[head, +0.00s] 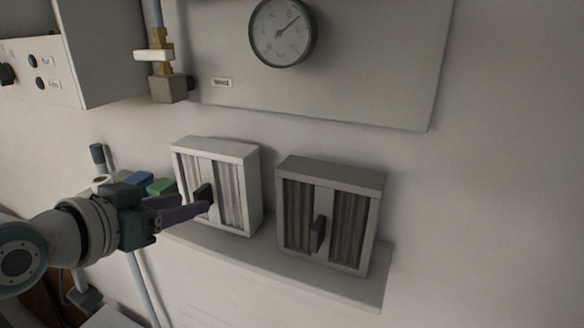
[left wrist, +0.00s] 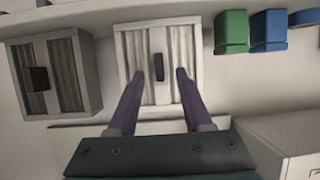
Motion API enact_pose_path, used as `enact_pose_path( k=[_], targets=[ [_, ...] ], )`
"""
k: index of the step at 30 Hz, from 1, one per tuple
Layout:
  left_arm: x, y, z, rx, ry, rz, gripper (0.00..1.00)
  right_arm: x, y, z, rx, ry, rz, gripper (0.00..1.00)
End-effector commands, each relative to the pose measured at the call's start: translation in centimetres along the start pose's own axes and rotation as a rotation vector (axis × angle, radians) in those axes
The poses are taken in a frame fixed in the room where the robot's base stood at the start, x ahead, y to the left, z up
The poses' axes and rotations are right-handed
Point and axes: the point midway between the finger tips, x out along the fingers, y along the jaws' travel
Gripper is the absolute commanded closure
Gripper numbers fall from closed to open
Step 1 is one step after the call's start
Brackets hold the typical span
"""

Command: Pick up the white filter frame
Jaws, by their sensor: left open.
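The white filter frame (head: 230,192) stands upright on a wall shelf, left of a darker grey filter frame (head: 349,232). It has pleated panels and a dark handle on its central bar; the handle (left wrist: 158,67) shows clearly in the left wrist view. My left gripper (head: 205,200) is in front of the white filter frame (left wrist: 184,50). In the left wrist view its open fingers (left wrist: 160,79) lie on either side of the handle, apart from it, with nothing held. In the head view the fingers partly hide the handle. My right gripper is not in view.
The shelf (head: 285,265) carries both frames; green (head: 160,187) and blue (head: 138,178) blocks are left of the white one. A panel with a pressure gauge (head: 283,32) and a valve pipe (head: 155,55) is above. The wall at right is bare.

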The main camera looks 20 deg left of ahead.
Motion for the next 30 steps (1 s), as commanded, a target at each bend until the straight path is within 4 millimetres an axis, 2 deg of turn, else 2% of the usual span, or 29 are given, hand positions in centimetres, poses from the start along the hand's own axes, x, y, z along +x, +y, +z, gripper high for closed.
enact_pose_path(
  k=[7,17,30],
  targets=[
    [2.8,0.0,0.2,-0.001,0.001,-0.001,0.5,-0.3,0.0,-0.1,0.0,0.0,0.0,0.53],
    [3.3,0.0,0.2,0.001,0.0,0.0,0.5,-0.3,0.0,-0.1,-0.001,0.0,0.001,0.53],
    [3.3,0.0,0.2,0.001,0.0,0.0,0.98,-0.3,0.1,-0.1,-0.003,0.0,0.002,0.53]
  ],
)
